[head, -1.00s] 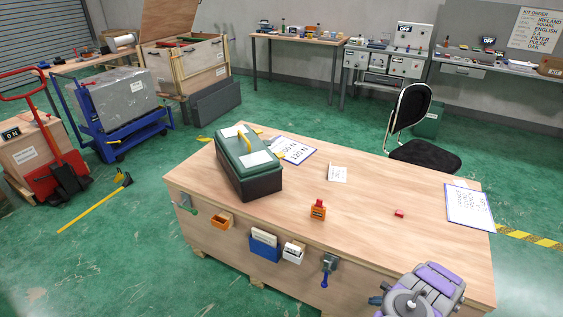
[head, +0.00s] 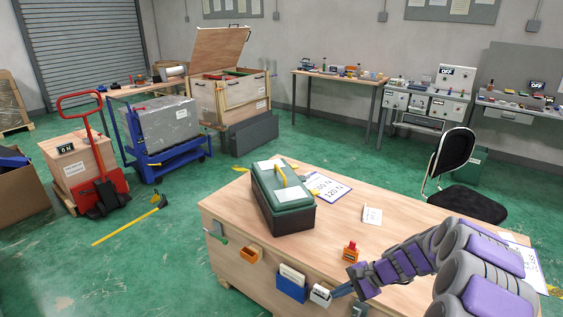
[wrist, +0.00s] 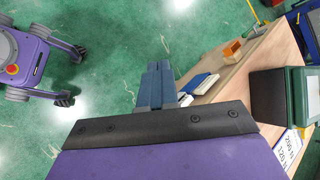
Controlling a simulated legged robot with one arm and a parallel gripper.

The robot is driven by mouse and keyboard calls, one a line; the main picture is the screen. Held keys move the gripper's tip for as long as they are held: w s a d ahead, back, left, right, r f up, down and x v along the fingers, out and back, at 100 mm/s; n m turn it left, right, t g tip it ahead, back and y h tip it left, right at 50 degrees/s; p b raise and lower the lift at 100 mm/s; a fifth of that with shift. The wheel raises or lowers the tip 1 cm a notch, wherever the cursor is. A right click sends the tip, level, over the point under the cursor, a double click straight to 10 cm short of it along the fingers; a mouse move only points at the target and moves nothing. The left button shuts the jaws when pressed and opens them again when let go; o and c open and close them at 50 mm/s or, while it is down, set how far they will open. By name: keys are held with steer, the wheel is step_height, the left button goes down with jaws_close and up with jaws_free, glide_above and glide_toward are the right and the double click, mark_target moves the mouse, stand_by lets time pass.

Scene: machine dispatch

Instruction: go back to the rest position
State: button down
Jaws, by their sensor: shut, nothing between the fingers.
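My gripper (head: 345,289) is at the end of my purple and grey arm, which reaches in from the lower right of the head view. Its blue-grey fingers are together and empty, by the front edge of the wooden workbench (head: 400,289). In the wrist view the shut fingers (wrist: 157,75) point away over the green floor, beside the bench front. The arm hides part of the bench's right side.
A green toolbox (head: 282,197) stands on the bench, with an orange block (head: 351,252) nearer the front. Orange (head: 251,253), blue (head: 291,285) and white (head: 320,295) bins hang on the bench front. A black chair (head: 452,165) stands behind.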

steer(key=s+a+r+n+g+h, duration=0.2)
steer(key=s+a+r+n, duration=0.2)
steer(key=s+r, duration=0.4)
steer(key=s+a+r+n+g+h, duration=0.1)
steer(key=s+a+r+n+h, duration=0.2)
steer(key=s+r, duration=0.5)
steer(key=s+d+n+h, duration=0.2)
steer(key=s, duration=0.9)
steer(key=s+d+r+n+h, duration=0.1)
steer(key=s+d+n+h, duration=0.1)
steer(key=s, duration=0.8)
steer(key=shift+s+d, duration=0.2)
steer(key=shift+s, duration=0.2)
